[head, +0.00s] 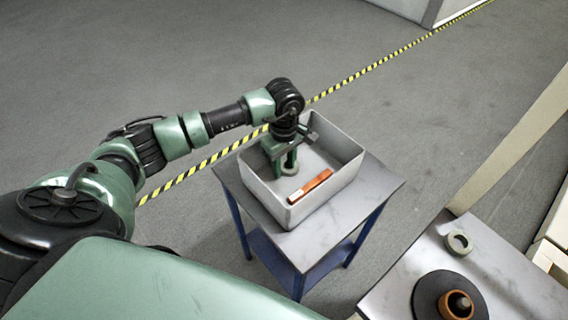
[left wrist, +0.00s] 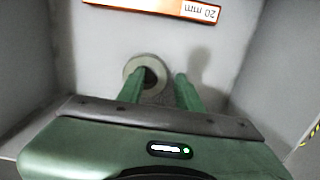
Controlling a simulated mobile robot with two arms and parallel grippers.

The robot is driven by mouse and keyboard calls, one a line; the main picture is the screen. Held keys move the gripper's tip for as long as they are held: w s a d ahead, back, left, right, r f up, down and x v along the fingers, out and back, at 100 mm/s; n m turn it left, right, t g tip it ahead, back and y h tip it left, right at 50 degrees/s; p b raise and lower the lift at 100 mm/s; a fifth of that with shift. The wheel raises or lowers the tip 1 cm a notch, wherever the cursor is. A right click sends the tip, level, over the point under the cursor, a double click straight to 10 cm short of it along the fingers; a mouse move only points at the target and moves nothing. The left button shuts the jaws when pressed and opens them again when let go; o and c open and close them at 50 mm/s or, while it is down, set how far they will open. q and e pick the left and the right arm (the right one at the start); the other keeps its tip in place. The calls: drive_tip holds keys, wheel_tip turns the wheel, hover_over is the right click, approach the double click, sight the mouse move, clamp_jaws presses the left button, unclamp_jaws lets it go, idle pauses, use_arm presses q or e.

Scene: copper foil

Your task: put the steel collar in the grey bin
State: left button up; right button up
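The grey bin (head: 325,205) stands open on a small blue-legged table. My left gripper (head: 288,163) reaches down into it from above, with its two green fingers apart. A grey ring that looks like the steel collar (head: 290,168) is low in the bin at the fingertips. In the left wrist view the collar (left wrist: 130,66) is at the left finger, which covers part of its hole; I cannot tell whether they touch. The right finger of the left gripper (left wrist: 162,80) stands clear of it. My right gripper is not in view.
An orange bar (head: 310,187) marked "20 mm" lies in the bin, also seen in the left wrist view (left wrist: 160,6). On the right-hand table (head: 400,280) are another pale ring (head: 459,243) and a dark disc (head: 425,297) with an orange-brown piece (head: 450,306).

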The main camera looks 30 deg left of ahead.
sight(284, 168)
use_arm(q)
wheel_tip(284, 168, up, 12)
drive_tip(key=b, duration=0.2)
drive_tip(key=shift+b, duration=0.3)
idle(0.3)
